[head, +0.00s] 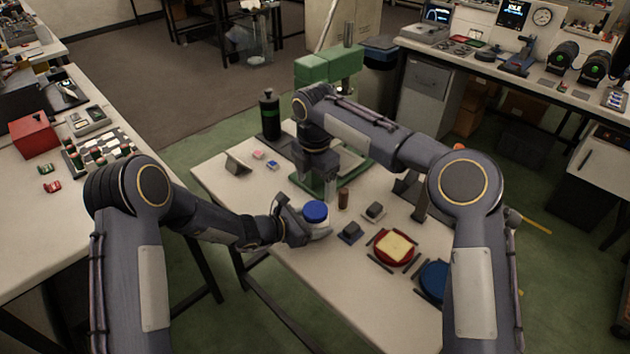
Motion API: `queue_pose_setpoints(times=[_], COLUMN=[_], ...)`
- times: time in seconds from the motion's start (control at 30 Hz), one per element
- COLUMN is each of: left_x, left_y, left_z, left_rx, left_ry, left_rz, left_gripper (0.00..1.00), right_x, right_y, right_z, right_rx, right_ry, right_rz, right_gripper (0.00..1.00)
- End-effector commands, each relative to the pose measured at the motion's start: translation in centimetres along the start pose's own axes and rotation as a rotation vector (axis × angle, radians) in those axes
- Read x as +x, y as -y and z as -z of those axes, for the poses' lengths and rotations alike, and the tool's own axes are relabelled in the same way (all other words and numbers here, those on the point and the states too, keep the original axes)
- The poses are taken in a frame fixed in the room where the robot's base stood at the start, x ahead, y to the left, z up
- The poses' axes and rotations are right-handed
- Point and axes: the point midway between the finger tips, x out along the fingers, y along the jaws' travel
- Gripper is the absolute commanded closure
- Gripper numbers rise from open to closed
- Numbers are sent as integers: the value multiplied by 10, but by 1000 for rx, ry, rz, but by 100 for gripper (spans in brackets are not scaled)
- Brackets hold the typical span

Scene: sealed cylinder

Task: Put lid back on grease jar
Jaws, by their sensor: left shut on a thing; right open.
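A pale jar (320,233) with a round blue top, which looks like its lid (316,211), stands upright near the left edge of the middle table. My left gripper (307,227) reaches in from the left and is shut on the jar's side, below the blue top. The blue top sits over the jar's mouth; whether it is fully seated cannot be told. My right gripper (316,178) is open, pointing down behind the jar, apart from it. Its fingertips are hard to make out against the green machine.
The green machine (328,66) stands behind, with a dark bottle (269,115) to its left. A small brown cylinder (343,198), grey blocks (352,231), a red plate (380,254) with a yellow square and a blue plate (433,282) lie right of the jar. The front left tabletop is clear.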

Motion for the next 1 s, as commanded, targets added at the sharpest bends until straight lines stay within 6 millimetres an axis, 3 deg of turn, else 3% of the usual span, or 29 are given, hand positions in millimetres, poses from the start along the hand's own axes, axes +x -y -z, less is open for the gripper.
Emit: queue_pose_setpoints(times=[0.47, 1.0], left_x=[0, 0], left_y=[0, 0], left_z=[-1, -1], left_rx=[0, 0], left_ry=[1, 2], left_rz=[0, 0], left_gripper=[100, 100], right_x=[1, 70], right_y=[0, 0], right_z=[0, -1], right_rx=[-58, -57], right_ry=[-1, -1], right_rz=[1, 2], right_gripper=[21, 21])
